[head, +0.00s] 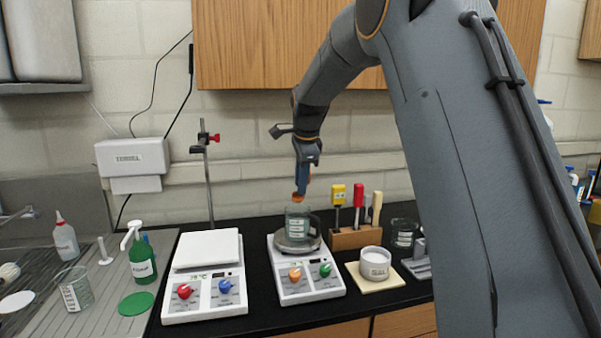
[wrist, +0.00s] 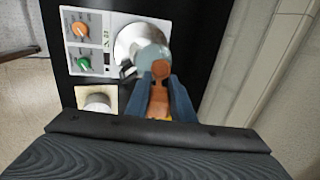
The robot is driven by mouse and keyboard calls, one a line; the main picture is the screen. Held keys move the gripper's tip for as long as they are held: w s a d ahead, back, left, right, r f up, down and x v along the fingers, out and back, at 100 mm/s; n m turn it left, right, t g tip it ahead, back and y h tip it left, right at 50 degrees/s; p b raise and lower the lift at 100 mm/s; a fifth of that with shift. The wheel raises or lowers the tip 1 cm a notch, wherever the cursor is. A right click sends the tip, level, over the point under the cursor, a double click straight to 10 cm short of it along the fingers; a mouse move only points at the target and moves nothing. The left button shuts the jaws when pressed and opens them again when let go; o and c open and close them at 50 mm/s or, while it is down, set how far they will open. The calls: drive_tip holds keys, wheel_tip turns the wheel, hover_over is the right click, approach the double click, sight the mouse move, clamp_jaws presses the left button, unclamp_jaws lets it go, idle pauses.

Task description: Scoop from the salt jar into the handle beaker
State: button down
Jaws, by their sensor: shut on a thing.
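The salt jar (head: 375,262), a white-filled tub with a label, stands on a tan pad right of the middle hot plate. It also shows in the wrist view (wrist: 97,99). The handle beaker (head: 298,226) is clear glass and stands upright on that hot plate's round top; its rim shows in the wrist view (wrist: 150,57). My gripper (head: 302,184) points down above the beaker. In the wrist view, its blue fingers (wrist: 160,98) are shut on an orange-brown scoop (wrist: 160,70), whose end is over the beaker. I cannot tell whether the scoop holds salt.
The middle hot plate (head: 308,284) has orange and green knobs. A second hot plate (head: 205,290) stands left, with a clamp stand (head: 208,185) behind. A wooden tool rack (head: 356,237) is behind the jar. A glass beaker (head: 403,232) stands to its right. A wall cabinet (head: 270,45) hangs above.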

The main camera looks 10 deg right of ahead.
drive_tip(key=shift+w+r+g+p, duration=0.4)
drive_tip(key=shift+g+p, duration=0.5)
drive_tip(key=shift+p, duration=1.25)
drive_tip(key=shift+w+f+g, duration=0.25)
drive_tip(key=shift+w+g, duration=0.35)
drive_tip(key=shift+g, duration=0.1)
drive_tip(key=shift+w+g, duration=0.2)
drive_tip(key=shift+g, duration=0.3)
drive_tip(key=shift+r, duration=2)
drive_tip(key=shift+s+r, duration=0.1)
drive_tip(key=shift+r, duration=0.05)
drive_tip(key=shift+a, duration=0.1)
